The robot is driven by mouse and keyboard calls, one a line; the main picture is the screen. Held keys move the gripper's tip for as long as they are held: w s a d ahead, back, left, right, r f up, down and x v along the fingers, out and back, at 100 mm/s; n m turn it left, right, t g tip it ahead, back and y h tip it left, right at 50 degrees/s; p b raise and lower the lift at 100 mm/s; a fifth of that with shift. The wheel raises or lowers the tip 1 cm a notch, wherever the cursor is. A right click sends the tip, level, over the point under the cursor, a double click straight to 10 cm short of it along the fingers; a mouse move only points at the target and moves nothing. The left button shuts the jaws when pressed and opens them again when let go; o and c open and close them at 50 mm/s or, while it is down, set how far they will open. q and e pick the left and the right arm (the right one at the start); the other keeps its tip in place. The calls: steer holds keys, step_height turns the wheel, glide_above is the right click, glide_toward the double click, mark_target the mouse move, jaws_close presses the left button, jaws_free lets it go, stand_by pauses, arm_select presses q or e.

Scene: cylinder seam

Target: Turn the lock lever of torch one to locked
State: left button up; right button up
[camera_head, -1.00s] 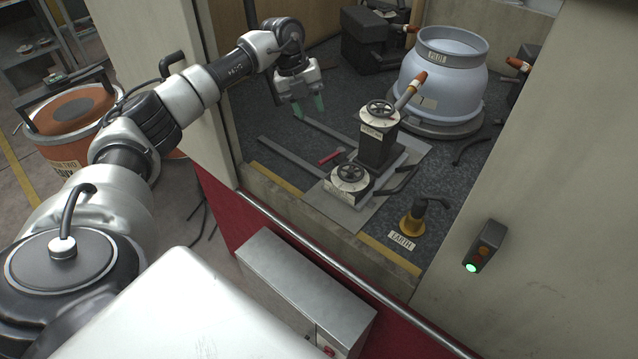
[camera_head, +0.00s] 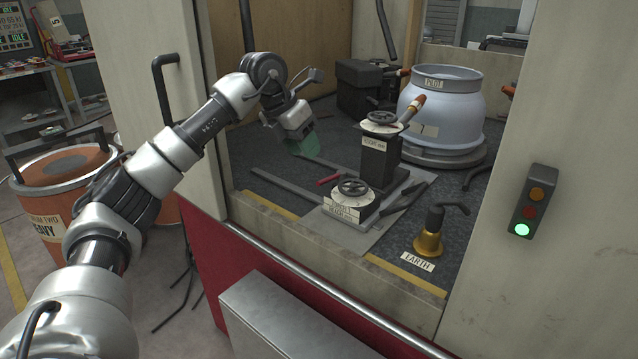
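The torch (camera_head: 414,107), with an orange-brown body, sits on top of a black post (camera_head: 378,160) with a handwheel (camera_head: 381,118) and points at the grey-blue cylinder (camera_head: 440,108). A small red lever (camera_head: 328,180) lies low to the left of the post; I cannot tell for sure that it is the lock lever. A second handwheel (camera_head: 352,187) is on the lower block. My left gripper (camera_head: 305,146) has green fingers, points down and hangs empty to the left of the post, apart from the lever. Its fingers overlap from here. My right gripper is out of view.
A brass-based earth clamp (camera_head: 428,240) stands at the front right of the bay. Dark rails (camera_head: 285,186) run along the floor left of the post. A panel with a lit green lamp (camera_head: 521,230) is on the right wall. A metal box (camera_head: 290,318) is in front.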

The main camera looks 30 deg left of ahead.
arm_select(q)
steer(key=x, duration=0.8)
steer(key=shift+w+d+f+b, duration=0.1)
steer(key=shift+w+f+b, duration=0.05)
steer(key=shift+f+b, duration=0.15)
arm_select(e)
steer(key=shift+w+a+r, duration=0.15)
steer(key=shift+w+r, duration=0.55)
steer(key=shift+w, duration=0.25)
arm_select(q)
jaws_close()
